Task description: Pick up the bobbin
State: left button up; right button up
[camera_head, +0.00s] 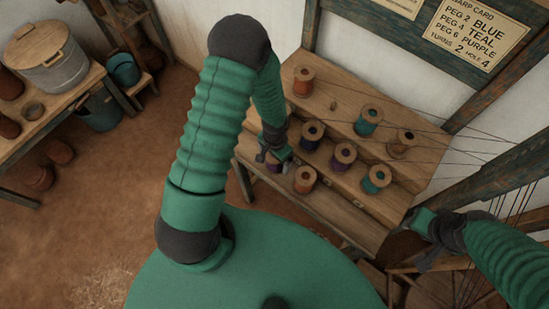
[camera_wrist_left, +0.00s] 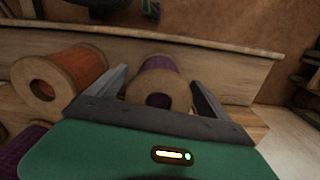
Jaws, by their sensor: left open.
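A wooden bobbin with purple thread (camera_wrist_left: 160,85) lies in the left wrist view between the two fingers of my left gripper (camera_head: 272,157), its round end facing the camera. The fingers are open, one on each side of it; I cannot tell whether they touch it. In the head view this bobbin (camera_head: 275,167) is mostly hidden by the gripper, at the left front of the sloped wooden rack (camera_head: 350,205). An orange bobbin (camera_head: 305,179) sits just right of it and shows at left in the wrist view (camera_wrist_left: 62,75). My right gripper (camera_head: 428,226) is near the loom, its jaws unclear.
Several other bobbins stand on the rack, including a teal one (camera_head: 368,121) and a dark purple one (camera_head: 312,135). Loom threads (camera_head: 470,140) stretch at the right. A wooden ledge (camera_wrist_left: 240,60) runs behind the bobbin. A warp card (camera_head: 477,30) hangs above.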

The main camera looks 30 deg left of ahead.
pick_arm(q)
jog(key=shift+d+r, duration=0.1)
jog(key=shift+d, duration=0.2)
jog(key=shift+c, duration=1.8)
jog(key=shift+a, duration=0.3)
jog(key=c, duration=1.2)
jog(key=shift+d, duration=0.1)
pick_arm(e)
jog(key=shift+d, duration=0.25)
